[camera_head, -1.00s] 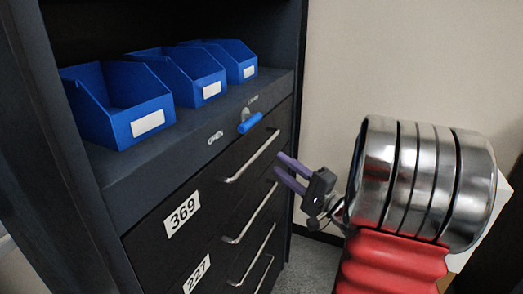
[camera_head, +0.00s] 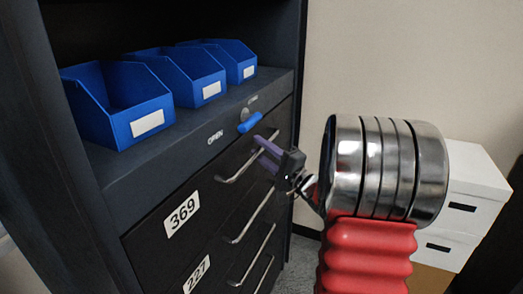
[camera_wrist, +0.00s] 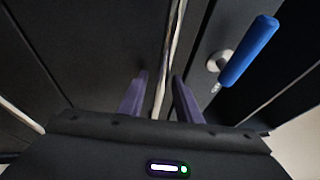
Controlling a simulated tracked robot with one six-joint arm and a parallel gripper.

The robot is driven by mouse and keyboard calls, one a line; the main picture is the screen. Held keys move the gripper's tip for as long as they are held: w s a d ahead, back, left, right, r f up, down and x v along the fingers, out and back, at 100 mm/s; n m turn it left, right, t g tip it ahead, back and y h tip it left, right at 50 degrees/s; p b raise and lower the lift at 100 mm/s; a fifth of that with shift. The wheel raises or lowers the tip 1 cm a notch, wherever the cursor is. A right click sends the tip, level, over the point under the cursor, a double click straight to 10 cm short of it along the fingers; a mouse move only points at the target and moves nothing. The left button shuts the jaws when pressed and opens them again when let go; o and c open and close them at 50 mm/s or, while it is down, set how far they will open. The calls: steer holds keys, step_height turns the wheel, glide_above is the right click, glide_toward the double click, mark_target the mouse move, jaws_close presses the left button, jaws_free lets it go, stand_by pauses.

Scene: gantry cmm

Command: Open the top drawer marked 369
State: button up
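The top drawer marked 369 (camera_head: 182,214) is shut in the dark cabinet. Its silver bar handle (camera_head: 232,179) runs along the drawer's upper front; in the wrist view the handle (camera_wrist: 169,45) lies between my two purple fingers. My gripper (camera_head: 259,149) is open at the right part of this handle; it also shows in the wrist view (camera_wrist: 160,76). A gap shows between each finger and the bar, so I see no grip on it. A blue lever (camera_head: 250,122) sits above the drawer near the word OPEN; it shows at upper right in the wrist view (camera_wrist: 250,48).
A drawer marked 227 (camera_head: 197,274) and more handles lie below. Blue bins (camera_head: 150,122) stand on the ledge above. White boxes (camera_head: 466,205) stand at the right by the pale wall. Some floor shows right of the cabinet.

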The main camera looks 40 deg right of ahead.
steer(key=shift+c, duration=0.2)
steer(key=c, duration=0.7)
jaws_close()
steer(key=shift+f, duration=0.1)
